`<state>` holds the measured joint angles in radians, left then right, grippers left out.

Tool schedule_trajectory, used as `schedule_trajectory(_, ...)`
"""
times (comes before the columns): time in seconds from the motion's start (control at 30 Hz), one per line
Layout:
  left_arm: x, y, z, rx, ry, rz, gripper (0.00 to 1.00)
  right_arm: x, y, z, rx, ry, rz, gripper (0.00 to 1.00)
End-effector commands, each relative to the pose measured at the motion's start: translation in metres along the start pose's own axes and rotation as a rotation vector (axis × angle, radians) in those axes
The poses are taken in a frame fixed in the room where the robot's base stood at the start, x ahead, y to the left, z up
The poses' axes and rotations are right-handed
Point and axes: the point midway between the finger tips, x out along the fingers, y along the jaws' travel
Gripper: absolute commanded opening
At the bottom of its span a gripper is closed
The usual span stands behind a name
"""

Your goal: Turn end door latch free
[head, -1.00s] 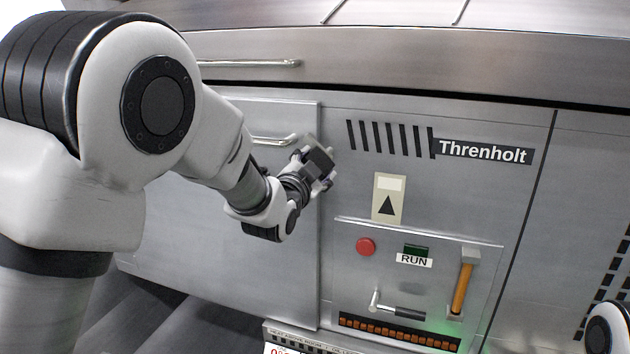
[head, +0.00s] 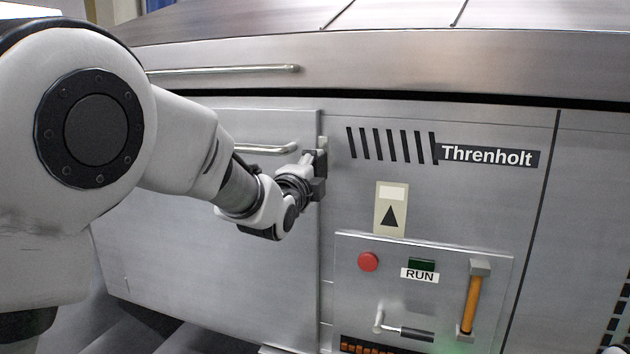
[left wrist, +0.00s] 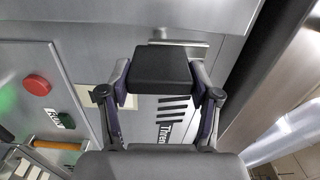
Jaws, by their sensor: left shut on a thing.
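The end door (head: 200,230) is the flat steel panel on the left of the machine, and it looks shut against the frame. At its upper right edge my left gripper (head: 318,172) is shut on the door latch. A small pale piece (head: 322,143) shows just above the fingers; most of the latch is hidden by them in the head view. In the left wrist view a dark block (left wrist: 162,68) sits between the two fingers, against the steel face.
A door handle (head: 268,148) lies just left of the gripper, and a long bar handle (head: 220,70) is above. To the right are the red button (head: 368,262), the RUN sign (head: 419,275), a lever (head: 405,332) and an orange handle (head: 471,305).

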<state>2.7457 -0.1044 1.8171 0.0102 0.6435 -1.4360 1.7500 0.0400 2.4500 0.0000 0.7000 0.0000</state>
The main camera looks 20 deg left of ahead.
Motion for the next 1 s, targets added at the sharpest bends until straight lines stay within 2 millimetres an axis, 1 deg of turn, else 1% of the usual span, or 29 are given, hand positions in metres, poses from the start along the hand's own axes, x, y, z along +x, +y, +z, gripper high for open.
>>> schedule_trajectory(0.2, 0.0002, -0.0006, 0.0000, 0.053, 0.000, -0.002, 0.28, 0.0047, 0.0000, 0.0000, 0.000, 0.000, 0.000, 0.40)
schedule_trajectory(0.63, 0.0002, -0.0012, -0.0002, 0.064, 0.000, -0.002, 0.28, 0.0048, 0.0000, 0.0000, 0.000, 0.000, 0.000, 0.40)
schedule_trajectory(0.67, 0.0002, -0.0012, -0.0002, 0.064, 0.001, -0.002, 0.66, 0.0048, 0.0000, 0.0000, 0.000, 0.000, 0.000, 0.40)
schedule_trajectory(0.7, 0.0002, -0.0012, -0.0002, 0.064, 0.001, -0.002, 0.80, 0.0048, 0.0000, 0.0000, 0.000, 0.000, 0.000, 0.40)
schedule_trajectory(0.73, 0.0002, -0.0011, -0.0002, 0.064, 0.001, -0.002, 0.88, 0.0048, 0.0000, 0.0000, 0.000, 0.000, 0.000, 0.40)
schedule_trajectory(1.0, 0.0001, -0.0003, -0.0001, 0.063, 0.000, -0.001, 0.88, 0.0049, 0.0000, 0.0000, 0.000, 0.000, 0.000, 0.40)
